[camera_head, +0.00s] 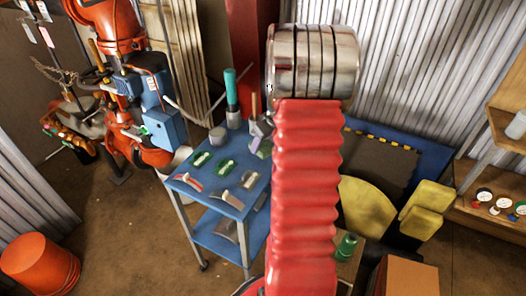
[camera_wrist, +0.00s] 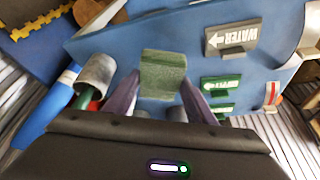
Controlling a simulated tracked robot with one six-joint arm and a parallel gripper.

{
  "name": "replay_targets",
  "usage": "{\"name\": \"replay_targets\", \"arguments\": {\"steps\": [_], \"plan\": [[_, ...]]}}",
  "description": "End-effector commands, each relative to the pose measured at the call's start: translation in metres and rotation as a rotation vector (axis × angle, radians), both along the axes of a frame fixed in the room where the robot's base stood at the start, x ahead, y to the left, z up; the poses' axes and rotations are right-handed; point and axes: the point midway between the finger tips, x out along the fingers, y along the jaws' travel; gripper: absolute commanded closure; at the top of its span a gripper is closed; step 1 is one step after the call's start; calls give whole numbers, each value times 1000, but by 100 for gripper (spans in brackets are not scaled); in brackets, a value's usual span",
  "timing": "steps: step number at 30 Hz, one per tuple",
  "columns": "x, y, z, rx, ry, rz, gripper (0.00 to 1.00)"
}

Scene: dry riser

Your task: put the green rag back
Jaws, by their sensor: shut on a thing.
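The green rag (camera_wrist: 163,73) shows as a folded block between the two fingertips of my gripper (camera_wrist: 161,92) in the wrist view. My gripper is shut on it and holds it over or at the blue cart top (camera_wrist: 150,42); I cannot tell whether the rag touches the top. In the head view my red arm covers most of my gripper (camera_head: 258,143), near the cart's right side, and the rag is hard to make out.
A grey cylinder (camera_wrist: 97,72) is beside my gripper. A tall green-topped object (camera_head: 231,88) stands at the cart's back. An orange bucket (camera_head: 40,264) stands left.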

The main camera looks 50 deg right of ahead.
Motion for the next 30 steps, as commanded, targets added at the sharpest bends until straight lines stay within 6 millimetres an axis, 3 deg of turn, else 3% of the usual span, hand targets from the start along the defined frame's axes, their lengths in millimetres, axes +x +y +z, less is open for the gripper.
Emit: {"name": "replay_targets", "arguments": {"steps": [8,17,24,25,30], "plan": [[0,1,-4,1,1,0,68],[0,1,-36,1,1,0,68],[0,0,-37,0,1,1,68],[0,1,-37,0,1,1,48],[0,1,-37,0,1,1,36]]}}
